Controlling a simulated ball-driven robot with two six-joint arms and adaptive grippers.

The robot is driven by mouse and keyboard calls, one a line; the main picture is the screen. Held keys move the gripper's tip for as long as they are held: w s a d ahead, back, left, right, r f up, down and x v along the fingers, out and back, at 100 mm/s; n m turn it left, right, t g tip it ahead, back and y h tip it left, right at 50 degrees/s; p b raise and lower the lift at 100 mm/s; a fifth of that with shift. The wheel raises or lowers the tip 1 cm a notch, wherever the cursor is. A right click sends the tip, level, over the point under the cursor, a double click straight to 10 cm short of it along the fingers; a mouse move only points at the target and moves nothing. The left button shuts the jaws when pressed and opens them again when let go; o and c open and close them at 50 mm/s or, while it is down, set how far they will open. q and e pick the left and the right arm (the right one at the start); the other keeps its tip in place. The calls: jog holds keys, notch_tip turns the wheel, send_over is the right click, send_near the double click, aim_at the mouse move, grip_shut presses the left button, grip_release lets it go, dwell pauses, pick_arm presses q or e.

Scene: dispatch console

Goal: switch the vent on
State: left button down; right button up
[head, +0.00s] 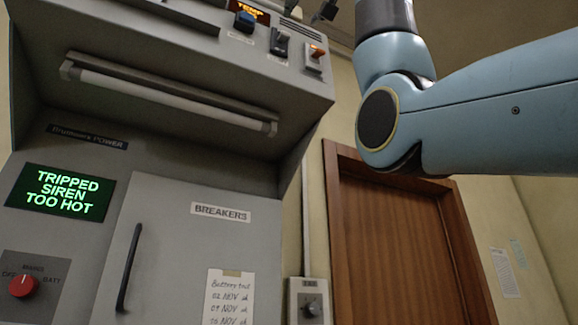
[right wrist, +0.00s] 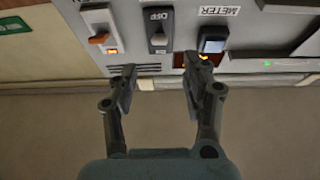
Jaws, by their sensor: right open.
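No label that I can read says vent. Three switches sit on the console's upper panel: an orange one (head: 315,54), a black one (head: 279,43) and a blue one (head: 245,20). My left gripper is out of view.
A grey wall box with a dark knob (head: 311,308) is beside the cabinet; its label is unreadable. The breakers door (head: 170,240) is shut. A green display (head: 62,192) reads "TRIPPED SIREN TOO HOT". A red knob (head: 22,286) sits below it.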

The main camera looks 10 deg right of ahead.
aim_at(287, 33)
jog(key=p+x, duration=0.3)
jog(key=x, duration=0.5)
jog(key=shift+w, duration=0.3)
jog(key=shift+c, duration=0.3)
grip_shut()
jog(key=shift+r, duration=0.1)
